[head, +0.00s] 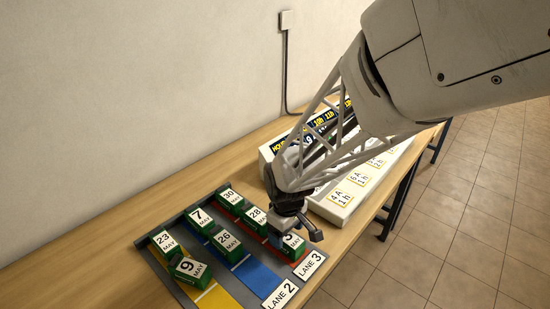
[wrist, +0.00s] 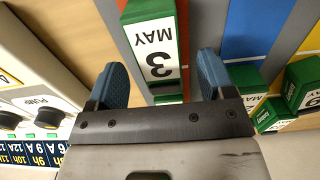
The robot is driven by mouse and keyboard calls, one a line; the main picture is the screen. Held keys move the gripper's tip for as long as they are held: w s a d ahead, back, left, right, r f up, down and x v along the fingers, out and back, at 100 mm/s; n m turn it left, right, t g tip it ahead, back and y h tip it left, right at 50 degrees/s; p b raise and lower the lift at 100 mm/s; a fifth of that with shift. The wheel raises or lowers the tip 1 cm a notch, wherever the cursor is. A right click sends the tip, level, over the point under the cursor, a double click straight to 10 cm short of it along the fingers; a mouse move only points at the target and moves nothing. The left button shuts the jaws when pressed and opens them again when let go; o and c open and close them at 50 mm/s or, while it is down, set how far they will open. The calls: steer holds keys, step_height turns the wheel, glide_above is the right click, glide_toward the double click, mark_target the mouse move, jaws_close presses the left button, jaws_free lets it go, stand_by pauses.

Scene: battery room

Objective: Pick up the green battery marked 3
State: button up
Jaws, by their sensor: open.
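The green battery marked 3 (head: 294,243) has a white label reading "3 MAY" and stands in the red lane of the tray, at its near end. In the head view my gripper (head: 296,233) is right over it and hides part of it. In the wrist view the battery's label (wrist: 152,50) appears upside down. My gripper (wrist: 161,64) is open there, with one blue finger on each side of the battery in the picture. I see gaps beside the battery and no clear contact. How far down the fingers reach cannot be told.
The grey tray (head: 208,299) holds several other green batteries, including 28 (head: 256,217) just behind and 26 (head: 227,243) in the blue lane. A white charger panel (head: 347,211) with knobs stands close to the right. A wall (head: 120,90) rises behind the wooden table (head: 110,222).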

mark_target(286, 240)
steer(key=shift+f, duration=2)
steer(key=shift+c, duration=0.4)
steer(key=c, duration=1.3)
steer(key=shift+r, duration=0.15)
steer(key=shift+r, duration=0.7)
step_height(286, 240, up, 2)
steer(key=shift+r, duration=0.1)
steer(key=s+d+r, duration=0.1)
steer(key=s+d, duration=0.3)
steer(key=s, duration=1.1)
steer(key=shift+s, duration=0.2)
